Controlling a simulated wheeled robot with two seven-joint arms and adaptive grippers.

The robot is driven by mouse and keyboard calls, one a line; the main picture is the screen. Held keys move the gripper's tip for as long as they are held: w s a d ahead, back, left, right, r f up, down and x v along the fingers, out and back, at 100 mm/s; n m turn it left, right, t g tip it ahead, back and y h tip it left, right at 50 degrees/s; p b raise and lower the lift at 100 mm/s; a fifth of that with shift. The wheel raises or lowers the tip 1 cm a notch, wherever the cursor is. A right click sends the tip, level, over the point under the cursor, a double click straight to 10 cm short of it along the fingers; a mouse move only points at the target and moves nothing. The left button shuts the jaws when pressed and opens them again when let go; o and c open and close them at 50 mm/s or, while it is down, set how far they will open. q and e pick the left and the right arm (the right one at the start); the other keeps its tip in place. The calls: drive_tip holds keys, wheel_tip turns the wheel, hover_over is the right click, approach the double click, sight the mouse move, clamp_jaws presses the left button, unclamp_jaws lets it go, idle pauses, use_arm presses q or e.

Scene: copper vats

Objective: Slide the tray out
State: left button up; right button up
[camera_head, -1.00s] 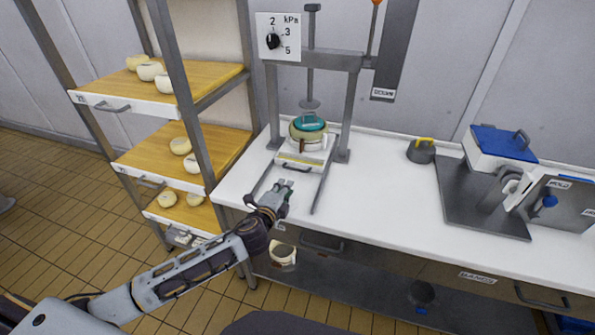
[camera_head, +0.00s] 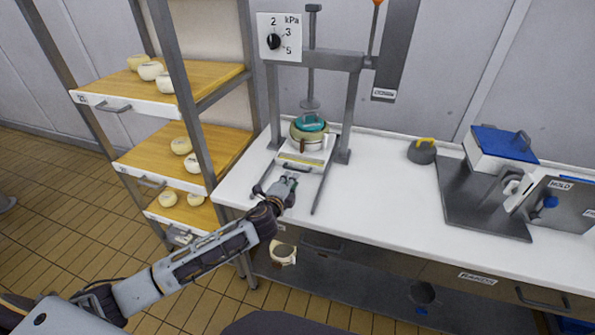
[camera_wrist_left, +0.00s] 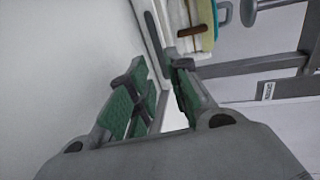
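The tray (camera_head: 290,158) is a pale slab with a dark front handle (camera_head: 297,167), lying between two grey rails under the press. A round mould with a teal lid (camera_head: 311,122) stands on it. My left gripper (camera_head: 289,178) is just in front of the handle, low over the white counter. In the left wrist view its green-padded fingers (camera_wrist_left: 156,76) are apart, with nothing clearly between them. The tray's edge also shows there beyond the fingertips (camera_wrist_left: 178,30). Whether a finger touches the handle I cannot tell. My right gripper is out of view.
The press frame's posts (camera_head: 345,115) stand on both sides of the tray. A shelf rack (camera_head: 180,150) with cheeses is close on the left. A grey weight (camera_head: 422,151) and a metal plate with a blue-lidded box (camera_head: 500,143) are to the right. The counter's middle is clear.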

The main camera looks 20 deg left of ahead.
sight(298, 170)
use_arm(q)
drive_tip(key=shift+x, duration=4.3)
clamp_jaws()
